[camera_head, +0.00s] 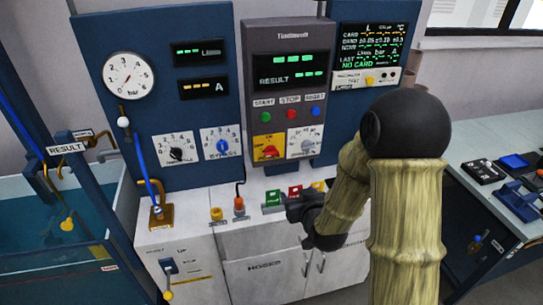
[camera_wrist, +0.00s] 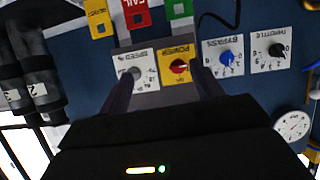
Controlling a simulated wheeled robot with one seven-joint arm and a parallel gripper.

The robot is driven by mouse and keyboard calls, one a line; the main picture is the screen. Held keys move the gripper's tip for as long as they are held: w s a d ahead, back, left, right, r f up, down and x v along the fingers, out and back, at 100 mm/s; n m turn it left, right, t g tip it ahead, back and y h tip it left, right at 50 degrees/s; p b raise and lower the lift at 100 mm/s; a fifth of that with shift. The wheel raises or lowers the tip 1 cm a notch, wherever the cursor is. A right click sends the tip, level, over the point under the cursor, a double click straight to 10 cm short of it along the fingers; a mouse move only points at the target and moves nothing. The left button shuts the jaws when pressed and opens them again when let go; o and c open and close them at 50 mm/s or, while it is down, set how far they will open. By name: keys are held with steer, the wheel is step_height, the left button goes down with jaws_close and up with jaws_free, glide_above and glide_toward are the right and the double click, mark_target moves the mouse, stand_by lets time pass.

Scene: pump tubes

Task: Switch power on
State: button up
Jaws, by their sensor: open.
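The power switch is a red knob on a yellow plate (camera_head: 269,150), low on the grey central control unit (camera_head: 289,80). In the wrist view, which is upside down, the yellow power plate (camera_wrist: 173,62) with its red knob lies between the two dark fingers of my gripper (camera_wrist: 162,76). The fingers are apart and hold nothing. In the head view my gripper (camera_head: 297,208) is below and a little right of the power plate, in front of the cabinet. I cannot tell whether a finger touches the panel. The display above the switch is lit and reads RESULT.
Beside the power plate are a white speed dial (camera_head: 306,141), a blue bypass knob (camera_head: 222,146) and a throttle knob (camera_head: 176,154). Green (camera_head: 273,199), red (camera_head: 295,192) and yellow tags stand on the ledge below. A water tank (camera_head: 50,235) is at left, a bench (camera_head: 480,150) at right.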

steer(key=shift+w+a+r+t+y+b, duration=0.15)
steer(key=shift+w+a+t+y, duration=0.15)
steer(key=shift+a+t, duration=0.35)
steer(key=shift+w+a+r+t+y+b, duration=0.15)
steer(key=shift+w+a+t+y, duration=0.15)
steer(key=shift+a+t, duration=0.35)
steer(key=shift+w+a+t+y+b, duration=0.2)
steer(key=shift+a+t+y, duration=0.15)
steer(key=shift+t, duration=0.55)
steer(key=shift+w+a, duration=0.1)
